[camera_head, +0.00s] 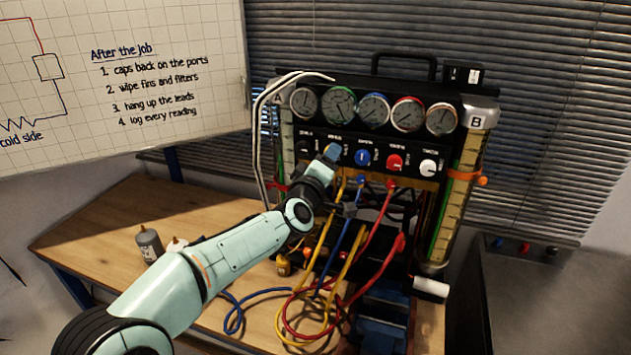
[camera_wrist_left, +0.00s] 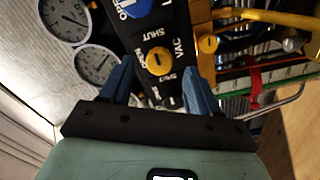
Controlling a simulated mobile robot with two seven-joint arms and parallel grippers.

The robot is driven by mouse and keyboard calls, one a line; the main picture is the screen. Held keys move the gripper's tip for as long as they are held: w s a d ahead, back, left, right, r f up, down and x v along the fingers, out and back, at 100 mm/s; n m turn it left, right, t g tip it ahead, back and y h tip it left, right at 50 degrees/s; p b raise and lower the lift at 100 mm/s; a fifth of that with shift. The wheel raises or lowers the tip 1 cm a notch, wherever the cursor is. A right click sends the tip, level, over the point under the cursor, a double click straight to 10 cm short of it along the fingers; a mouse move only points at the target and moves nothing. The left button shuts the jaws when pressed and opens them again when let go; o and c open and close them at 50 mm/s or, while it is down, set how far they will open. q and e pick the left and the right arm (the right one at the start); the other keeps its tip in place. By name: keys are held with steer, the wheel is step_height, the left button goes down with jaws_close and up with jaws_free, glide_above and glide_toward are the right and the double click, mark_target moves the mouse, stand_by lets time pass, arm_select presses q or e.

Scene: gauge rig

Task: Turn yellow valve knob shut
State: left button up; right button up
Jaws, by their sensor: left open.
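The yellow valve knob (camera_wrist_left: 158,62) is on the black panel in the left wrist view, among printed words including SHUT. Its pointer direction is too small to tell. My left gripper (camera_wrist_left: 158,68) is open, with one blue finger on each side of the knob; contact with it cannot be told. In the head view my left gripper (camera_head: 331,154) is in front of the knob row and hides the yellow knob. My right gripper is not in view.
A blue knob (camera_head: 362,158), a red knob (camera_head: 394,162) and a white knob (camera_head: 428,167) are to the right on the panel. Several gauges (camera_head: 373,110) are above. Yellow, blue and red hoses (camera_head: 384,278) hang below onto the wooden table (camera_head: 105,235).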

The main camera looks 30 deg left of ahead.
arm_select(q)
steer(key=v, duration=1)
steer(key=shift+b, duration=0.45)
steer(key=shift+s+d, duration=0.1)
steer(key=shift+d, duration=0.05)
